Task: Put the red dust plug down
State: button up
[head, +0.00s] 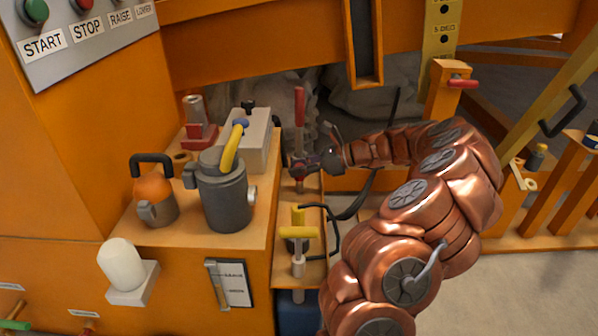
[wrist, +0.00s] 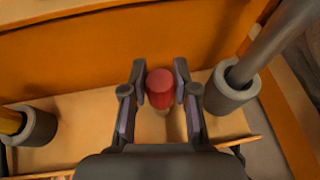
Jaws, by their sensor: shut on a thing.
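The red dust plug (wrist: 160,88) is a short red cylinder with a narrower, paler part below it, seen between my two fingers in the wrist view. My gripper (wrist: 158,92) is shut on it. In the head view my gripper (head: 308,165) reaches in from the right over the narrow wooden shelf (head: 312,188), and the plug is a small dark red shape (head: 297,170) at its tips. The shelf (wrist: 80,132) lies below the plug in the wrist view. I cannot tell whether the plug touches it.
A grey socket with a rod (wrist: 232,88) stands close right of my fingers; another socket (wrist: 36,125) holds a yellow-handled thing at left. In the head view a yellow T-handle (head: 298,232) stands nearer on the shelf. A grey jug (head: 222,195) stands on the cabinet to the left.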

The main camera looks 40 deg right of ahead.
dwell(0.3)
jog(key=o, duration=0.9)
jog(key=shift+o, duration=0.2)
jog(key=shift+s+d+r, duration=0.1)
jog(key=shift+r, duration=0.05)
jog(key=p+v, duration=0.4)
jog(key=v, duration=0.7)
jog(key=shift+s+d, duration=0.2)
jog(key=shift+s, duration=0.1)
jog(key=shift+a, duration=0.1)
